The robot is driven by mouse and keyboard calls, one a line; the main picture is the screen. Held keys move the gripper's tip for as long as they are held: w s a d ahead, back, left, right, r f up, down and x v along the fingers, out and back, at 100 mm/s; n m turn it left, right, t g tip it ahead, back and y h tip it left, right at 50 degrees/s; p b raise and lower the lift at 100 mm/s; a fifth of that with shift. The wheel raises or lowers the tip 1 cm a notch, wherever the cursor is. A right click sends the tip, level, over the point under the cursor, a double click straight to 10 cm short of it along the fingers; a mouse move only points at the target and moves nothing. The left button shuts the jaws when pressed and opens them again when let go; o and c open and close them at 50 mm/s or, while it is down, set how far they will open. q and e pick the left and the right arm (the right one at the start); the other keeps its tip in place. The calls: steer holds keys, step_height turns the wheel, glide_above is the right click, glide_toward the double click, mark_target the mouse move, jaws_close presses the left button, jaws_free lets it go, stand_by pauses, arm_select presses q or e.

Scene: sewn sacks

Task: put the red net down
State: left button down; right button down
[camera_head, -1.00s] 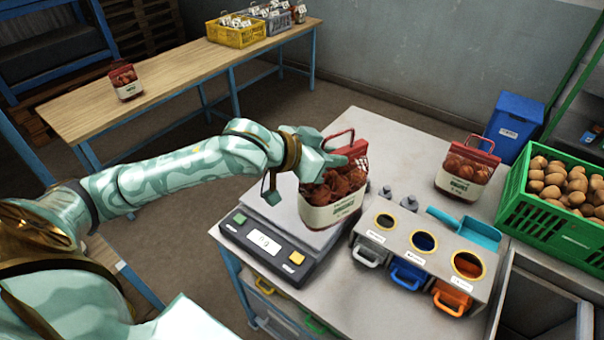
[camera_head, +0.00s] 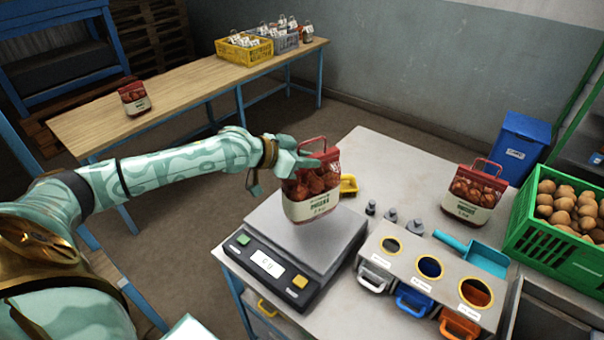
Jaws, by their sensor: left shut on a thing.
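A red net (camera_head: 312,192) of brown-red produce with a cream label hangs upright from my left gripper (camera_head: 310,157). The gripper is shut on its upper part, below the red handle. The net is over the pan of the scale (camera_head: 338,238). The display reads 0 g, and I cannot tell whether the net's bottom touches the pan. A similar red net (camera_head: 474,193) stands on the grey bench at the right. Another (camera_head: 134,98) stands on the wooden table at the left. My right gripper is not in view.
A yellow object (camera_head: 349,184) and several small grey weights (camera_head: 391,215) are behind the scale. A bin block (camera_head: 425,268), a teal scoop (camera_head: 485,257) and a green crate (camera_head: 545,239) are to the right. The grey bench (camera_head: 388,160) is clear at the back.

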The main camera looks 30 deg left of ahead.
arm_select(q)
steer(key=a+f, duration=0.1)
steer(key=w+a+f+b, duration=0.1)
steer(key=shift+w+f, duration=0.15)
steer(key=shift+f, duration=0.15)
steer(key=shift+a+f, duration=0.1)
steer(key=shift+f, duration=1.45)
steer(key=c, duration=1.3)
jaws_free()
steer(key=shift+f, duration=0.15)
steer(key=shift+b+v, duration=1.1)
steer(key=shift+v, duration=4.95)
